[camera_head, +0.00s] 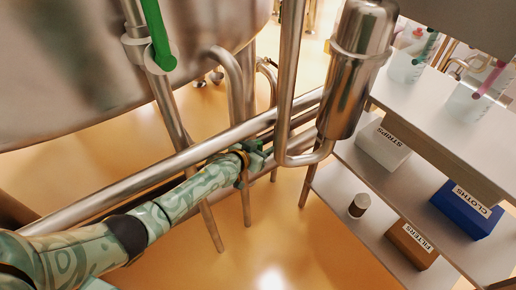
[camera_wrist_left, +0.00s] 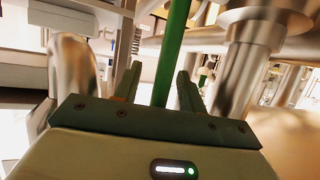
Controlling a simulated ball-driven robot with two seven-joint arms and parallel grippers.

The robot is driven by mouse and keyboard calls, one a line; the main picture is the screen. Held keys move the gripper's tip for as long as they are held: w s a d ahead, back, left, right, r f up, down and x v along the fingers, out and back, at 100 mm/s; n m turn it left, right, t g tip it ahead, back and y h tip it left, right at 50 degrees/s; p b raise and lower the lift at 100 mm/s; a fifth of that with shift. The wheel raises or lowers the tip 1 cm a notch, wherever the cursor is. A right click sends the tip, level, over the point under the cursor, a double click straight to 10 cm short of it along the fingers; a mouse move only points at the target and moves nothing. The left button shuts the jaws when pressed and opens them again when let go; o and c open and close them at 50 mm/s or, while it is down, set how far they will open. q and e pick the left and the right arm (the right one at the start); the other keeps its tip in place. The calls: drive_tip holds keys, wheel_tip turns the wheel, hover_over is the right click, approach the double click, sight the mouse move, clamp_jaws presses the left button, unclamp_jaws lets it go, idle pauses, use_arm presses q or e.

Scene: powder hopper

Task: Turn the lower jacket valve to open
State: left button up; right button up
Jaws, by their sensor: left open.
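My left gripper (camera_head: 256,158) is at the end of my patterned green arm, beside the steel pipes and left of the shelves. In the left wrist view its two fingers (camera_wrist_left: 157,88) are open. A long green lever (camera_wrist_left: 174,45) runs up through the gap between them; I cannot tell if they touch it. The valve body that this lever belongs to is not clear. In the head view a green valve handle (camera_head: 157,35) sits on a steel pipe at the upper left, apart from the gripper. My right gripper is not in view.
A steel vessel (camera_head: 80,60) fills the upper left. A long pipe (camera_head: 180,160) runs along my left arm, and a vertical steel cylinder (camera_head: 345,85) stands to the right. Shelves hold a STRIPS box (camera_head: 378,146), a blue CLOTHS box (camera_head: 462,212) and a FILTERS box (camera_head: 409,246).

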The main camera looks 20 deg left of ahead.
use_arm(q)
drive_tip(key=shift+s+a+r+p, duration=0.2)
drive_tip(key=shift+s+r+p, duration=0.1)
drive_tip(key=shift+p, duration=0.05)
drive_tip(key=p+v, duration=0.7)
drive_tip(key=v, duration=0.8)
drive_tip(key=shift+p, duration=0.35)
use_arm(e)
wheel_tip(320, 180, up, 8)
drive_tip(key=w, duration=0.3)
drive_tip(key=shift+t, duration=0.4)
use_arm(q)
drive_tip(key=shift+s, duration=0.1)
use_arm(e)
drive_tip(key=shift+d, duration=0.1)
use_arm(q)
drive_tip(key=s+a+f+g+y, duration=0.35)
drive_tip(key=s+f+g, duration=0.25)
drive_tip(key=s+f, duration=1.65)
drive_tip(key=s+f+g, duration=0.3)
drive_tip(key=s+f, duration=0.1)
drive_tip(key=s, duration=0.9)
drive_tip(key=s+f+g+y, duration=0.1)
drive_tip(key=s+f+g, duration=0.2)
drive_tip(key=s, duration=1)
drive_tip(key=shift+s+f, duration=0.3)
drive_tip(key=shift+f, duration=0.15)
